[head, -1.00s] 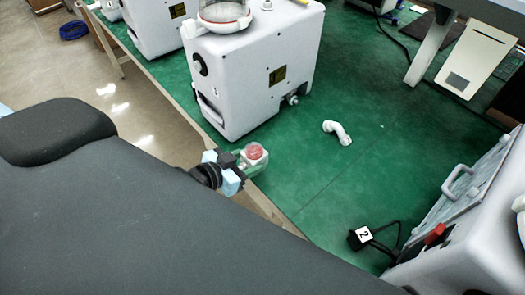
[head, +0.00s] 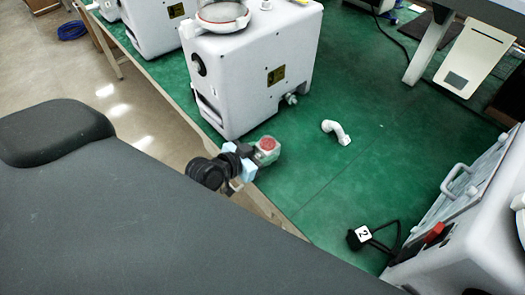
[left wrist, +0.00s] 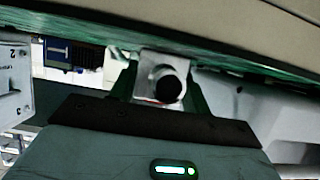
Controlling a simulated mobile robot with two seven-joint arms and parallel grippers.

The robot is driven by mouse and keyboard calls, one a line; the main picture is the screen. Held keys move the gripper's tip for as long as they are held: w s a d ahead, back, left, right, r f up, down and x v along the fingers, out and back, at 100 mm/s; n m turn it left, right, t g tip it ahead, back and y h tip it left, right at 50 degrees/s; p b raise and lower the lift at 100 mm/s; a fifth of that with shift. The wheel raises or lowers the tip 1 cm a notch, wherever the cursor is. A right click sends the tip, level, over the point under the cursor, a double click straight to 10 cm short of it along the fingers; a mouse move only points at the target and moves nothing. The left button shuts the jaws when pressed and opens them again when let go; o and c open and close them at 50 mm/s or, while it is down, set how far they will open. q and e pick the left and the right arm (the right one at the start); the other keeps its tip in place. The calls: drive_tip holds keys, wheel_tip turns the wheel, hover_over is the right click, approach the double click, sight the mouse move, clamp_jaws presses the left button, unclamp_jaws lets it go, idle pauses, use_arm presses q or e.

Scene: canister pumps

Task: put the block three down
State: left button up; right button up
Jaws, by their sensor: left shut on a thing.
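My left gripper (head: 256,151), black and light blue, is over the near edge of the green bench, in front of a white machine. It is shut on a small pale block (head: 268,143) with a red round face on top. No number shows on this block, so I cannot tell that it is block three. In the left wrist view, the block's white side with a dark round hole (left wrist: 167,84) shows between the fingers. The block appears to be held above the bench; its underside is hidden. My right gripper is not in view.
The white machine (head: 250,75) stands just behind the gripper. A white bent pipe (head: 337,132) lies on the green bench (head: 310,170) to the right. A black part labelled 2 (head: 362,235) with a cable lies near another white machine (head: 475,235). Bench between them is clear.

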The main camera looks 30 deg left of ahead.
use_arm(q)
drive_tip(key=o, duration=1.4)
drive_tip(key=shift+s+r, duration=0.1)
drive_tip(key=shift+r, duration=0.1)
drive_tip(key=v, duration=1.1)
drive_tip(key=shift+s, duration=0.35)
drive_tip(key=shift+a, duration=0.1)
